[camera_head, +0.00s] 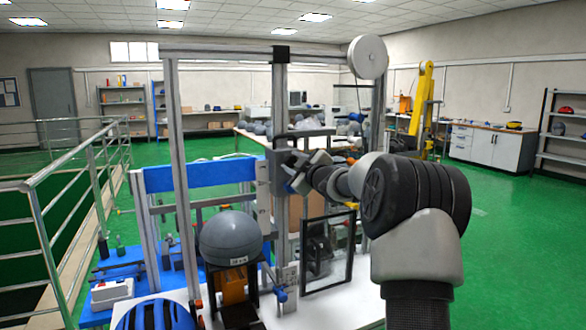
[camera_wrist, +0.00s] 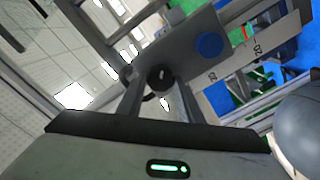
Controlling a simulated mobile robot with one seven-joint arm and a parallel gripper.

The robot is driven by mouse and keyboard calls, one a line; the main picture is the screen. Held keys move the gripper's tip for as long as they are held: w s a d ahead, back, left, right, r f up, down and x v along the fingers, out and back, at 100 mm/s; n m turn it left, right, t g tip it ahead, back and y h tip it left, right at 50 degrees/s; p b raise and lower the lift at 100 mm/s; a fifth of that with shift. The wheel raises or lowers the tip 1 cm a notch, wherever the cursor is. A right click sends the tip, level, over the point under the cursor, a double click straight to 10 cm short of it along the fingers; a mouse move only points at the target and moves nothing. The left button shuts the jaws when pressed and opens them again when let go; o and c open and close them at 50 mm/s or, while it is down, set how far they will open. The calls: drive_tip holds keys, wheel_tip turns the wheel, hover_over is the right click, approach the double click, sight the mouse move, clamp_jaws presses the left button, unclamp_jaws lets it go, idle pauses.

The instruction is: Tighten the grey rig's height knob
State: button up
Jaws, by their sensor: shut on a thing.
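The grey rig has a tall metal frame (camera_head: 280,95) in the middle of the head view. A grey carriage plate (camera_wrist: 190,40) on its post fills the upper middle of the wrist view. A black knob (camera_wrist: 160,77) sticks out from this plate. My gripper (camera_wrist: 160,92) is shut on the black knob, with one finger on each side of it. In the head view my gripper (camera_head: 293,178) reaches the post from the right, and the knob is hidden there. A blue round part (camera_wrist: 208,45) sits on the plate beside the knob. A numbered scale (camera_wrist: 230,68) runs alongside.
A grey helmet (camera_head: 230,238) sits on a stand below and left of my gripper. A dark-framed clear panel (camera_head: 327,253) stands below my arm. A blue helmet (camera_head: 155,315) lies at the front left. A metal railing (camera_head: 45,230) bounds the left; green floor is free at right.

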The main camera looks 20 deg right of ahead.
drive_tip(key=n+b, duration=0.2)
drive_tip(key=n, duration=0.2)
drive_tip(key=shift+a+n, duration=0.1)
drive_tip(key=shift+n, duration=0.2)
drive_tip(key=shift+n+b, duration=1.2)
drive_tip(key=shift+n, duration=0.7)
drive_tip(key=o, duration=1)
drive_tip(key=s, duration=1.7)
drive_tip(key=shift+s+d, duration=0.2)
drive_tip(key=shift+d, duration=0.15)
drive_tip(key=shift+a, duration=0.1)
